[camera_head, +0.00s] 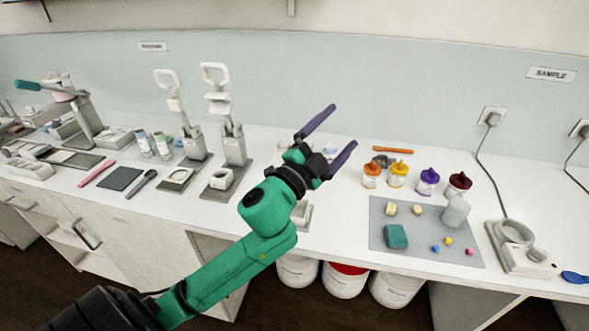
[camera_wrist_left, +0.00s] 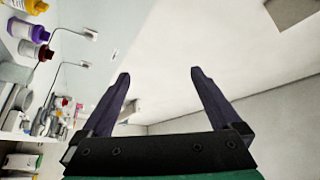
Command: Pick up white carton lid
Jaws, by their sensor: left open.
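My left gripper (camera_head: 344,125) is raised above the counter, in front of the back wall. Its two purple fingers are spread apart with nothing between them. In the left wrist view the fingers (camera_wrist_left: 160,73) are also apart and empty, with pale wall and ceiling beyond. I cannot pick out a white carton lid for certain in either view. My left arm hides part of the counter. My right gripper is not in view.
Several small bottles with coloured caps (camera_head: 427,181) stand behind the mat. A teal block (camera_head: 396,236) and small coloured pieces lie on the mat. Two lever presses (camera_head: 235,145) stand left of my gripper. A white device (camera_head: 520,250) sits far right. White buckets (camera_head: 397,289) stand below.

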